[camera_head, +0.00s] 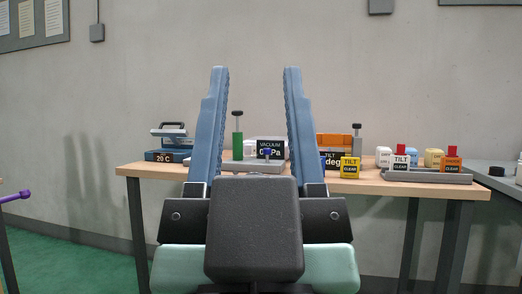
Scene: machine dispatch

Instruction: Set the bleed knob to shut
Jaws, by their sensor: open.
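My gripper (255,72) is open, its two blue fingers pointing up the picture, with nothing held between them. Between the fingers, on the table beyond, is a display marked VACUUM (270,143), its reading partly hidden. A small blue knob (267,152) stands in front of that display on a grey base (262,167). A green cylinder (238,147) with a thin stem and black top (237,114) stands to the left of it. No label naming the bleed knob is readable, and the blue knob's setting cannot be told.
The wooden table (150,171) also bears a blue unit reading 20 C (165,156), an orange block (334,143), a yellow TILT CLEAR block (349,168), and a grey tray (426,177) with TILT CLEAR blocks. A purple-ended rod (14,196) is at far left.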

